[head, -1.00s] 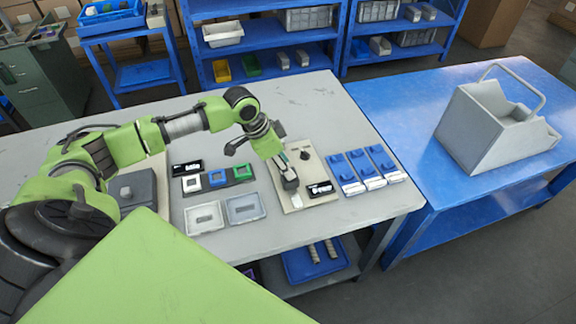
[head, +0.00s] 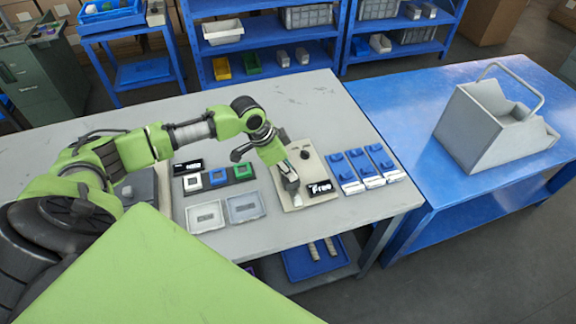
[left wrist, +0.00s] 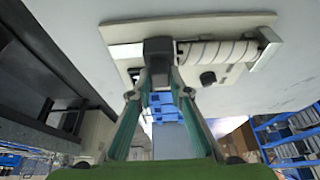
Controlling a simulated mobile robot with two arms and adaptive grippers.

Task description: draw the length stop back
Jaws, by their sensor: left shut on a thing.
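The length stop (left wrist: 158,52) shows in the left wrist view as a dark block at the end of a pale striped bar (left wrist: 215,52) on a beige plate (left wrist: 118,34). My left gripper (head: 291,186) points down over the beige plate (head: 320,172) in the head view. Its fingertips (left wrist: 159,78) are shut on the dark block in the left wrist view. In the head view the gripper mostly hides the stop. A black display (head: 320,188) on the plate reads "Free". A dark knob (head: 304,154) stands on the plate. My right gripper is not in view.
Left of the plate are a button panel (head: 232,176) with white, blue and green squares, a second black display (head: 188,167) and two shallow trays (head: 206,228) (head: 244,218). Several blue units (head: 348,187) stand close on the right. The back of the grey table (head: 310,100) is clear.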

